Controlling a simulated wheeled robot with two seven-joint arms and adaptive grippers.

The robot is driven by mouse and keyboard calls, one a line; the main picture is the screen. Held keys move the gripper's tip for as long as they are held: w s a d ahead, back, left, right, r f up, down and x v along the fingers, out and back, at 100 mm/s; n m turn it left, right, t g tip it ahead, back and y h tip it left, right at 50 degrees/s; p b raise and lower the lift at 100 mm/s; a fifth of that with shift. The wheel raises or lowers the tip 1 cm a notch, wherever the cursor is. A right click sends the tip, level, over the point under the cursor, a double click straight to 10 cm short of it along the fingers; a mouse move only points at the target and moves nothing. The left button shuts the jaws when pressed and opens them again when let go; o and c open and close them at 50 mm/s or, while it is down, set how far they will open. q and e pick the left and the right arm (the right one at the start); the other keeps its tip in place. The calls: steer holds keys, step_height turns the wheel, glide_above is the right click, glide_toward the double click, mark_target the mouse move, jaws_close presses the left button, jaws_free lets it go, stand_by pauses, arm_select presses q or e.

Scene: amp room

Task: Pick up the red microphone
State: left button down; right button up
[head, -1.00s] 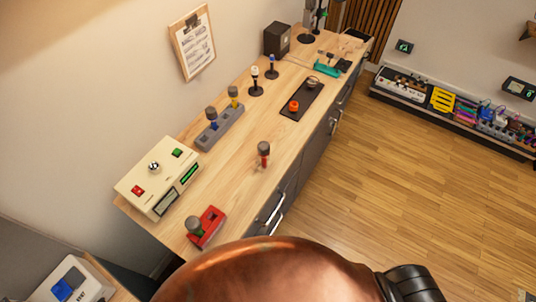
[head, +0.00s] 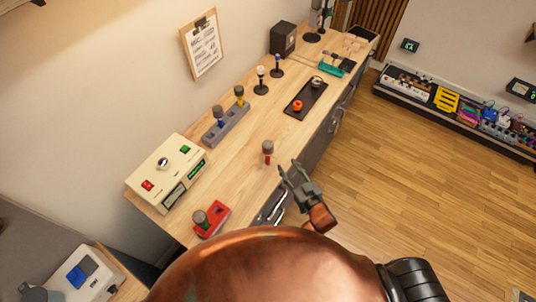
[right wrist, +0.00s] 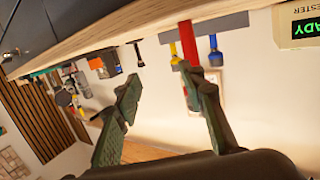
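The red microphone (head: 267,154), with a grey head and a red body, stands upright near the front edge of the wooden counter (head: 240,165). My right gripper (head: 289,166) is just to its right, over the counter's front edge, with its fingers apart and nothing between them. In the right wrist view the scene looks upside down. The red microphone (right wrist: 189,48) hangs from the top there, partly hidden by the right-hand finger and outside the finger gap of my right gripper (right wrist: 163,82). My left gripper is out of view.
A red holder (head: 214,221) with a dark-headed microphone and a cream tester box (head: 165,172) lie left of it. A grey rack (head: 228,127) holds blue and yellow microphones behind. A black tray (head: 306,98) lies farther right. The counter around the red microphone is clear.

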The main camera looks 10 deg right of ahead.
mark_target(268, 152)
steer(key=a+r+y, duration=0.1)
steer(key=a+r+n+y, duration=0.1)
steer(key=a, duration=0.2)
steer(key=shift+w+a+r+t+y, duration=0.25)
steer(key=shift+w+r+t+y, duration=0.05)
steer(key=shift+w+r+y, duration=0.1)
steer(key=p+x, duration=0.1)
steer(key=x, duration=0.6)
steer(key=shift+w, duration=0.15)
steer(key=shift+c, duration=0.4)
jaws_close()
